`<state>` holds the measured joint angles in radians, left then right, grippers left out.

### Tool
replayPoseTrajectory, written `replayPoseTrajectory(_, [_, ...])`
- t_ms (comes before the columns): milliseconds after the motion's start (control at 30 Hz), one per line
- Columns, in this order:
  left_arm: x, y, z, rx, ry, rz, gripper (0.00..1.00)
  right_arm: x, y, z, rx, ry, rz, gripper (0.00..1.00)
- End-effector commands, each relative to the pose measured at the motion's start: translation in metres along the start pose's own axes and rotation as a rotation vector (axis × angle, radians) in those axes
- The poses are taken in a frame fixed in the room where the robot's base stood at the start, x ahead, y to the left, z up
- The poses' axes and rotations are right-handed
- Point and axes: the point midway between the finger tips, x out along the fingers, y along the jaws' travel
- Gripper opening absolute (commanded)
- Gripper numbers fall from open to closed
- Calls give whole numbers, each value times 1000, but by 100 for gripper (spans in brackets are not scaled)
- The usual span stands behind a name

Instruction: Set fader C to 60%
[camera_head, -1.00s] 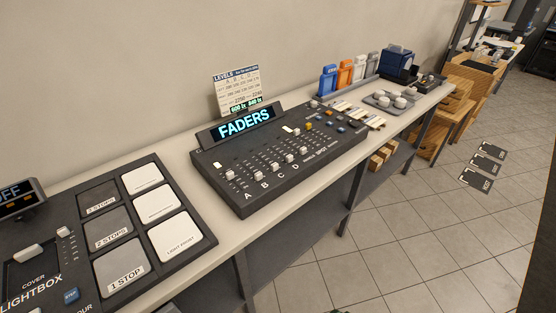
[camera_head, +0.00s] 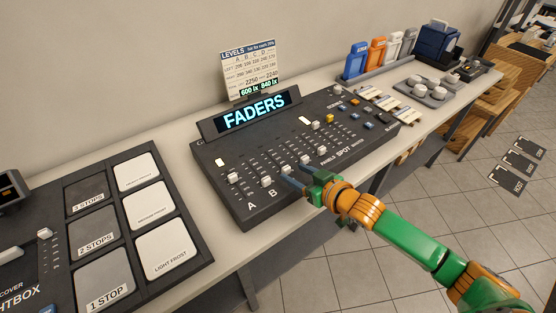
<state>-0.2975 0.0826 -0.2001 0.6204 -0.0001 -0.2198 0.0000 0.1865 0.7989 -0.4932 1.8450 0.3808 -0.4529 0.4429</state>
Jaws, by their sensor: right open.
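The dark fader console (camera_head: 232,200) stands on the bench, with a lit FADERS screen (camera_head: 254,111) at its back. Labels A and B show at its front edge; my right gripper hides C and D. The white cap of fader C (camera_head: 286,169) appears just beyond the fingertips, near the front end of its slot. My right gripper (camera_head: 291,179) is open over the console's front edge, close to that cap; contact cannot be told. The cap of fader B (camera_head: 265,175) is to its left and that of fader D (camera_head: 305,160) to its right. My left gripper is out of view.
A levels card (camera_head: 249,68) stands behind the screen. Filter panels (camera_head: 165,247) lie at the left. Coloured holders (camera_head: 377,53) and a tray of grey knobs (camera_head: 421,92) are farther right. My right arm crosses open floor space in front of the bench.

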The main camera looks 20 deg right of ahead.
Motion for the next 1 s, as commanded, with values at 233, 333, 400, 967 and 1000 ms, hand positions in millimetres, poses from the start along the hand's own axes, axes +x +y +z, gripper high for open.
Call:
replayPoseTrajectory(233, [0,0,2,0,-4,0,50,44,0,-1,0,2,1,60])
replayPoseTrajectory(333, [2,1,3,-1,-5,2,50,57,0,0,1,1,1,60])
replayPoseTrajectory(400, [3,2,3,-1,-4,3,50,63,0,0,0,0,1,60])
replayPoseTrajectory(967, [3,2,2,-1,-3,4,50,67,0,0,-1,0,1,0])
replayPoseTrajectory(1000, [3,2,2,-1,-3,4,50,67,0,0,-1,0,1,0])
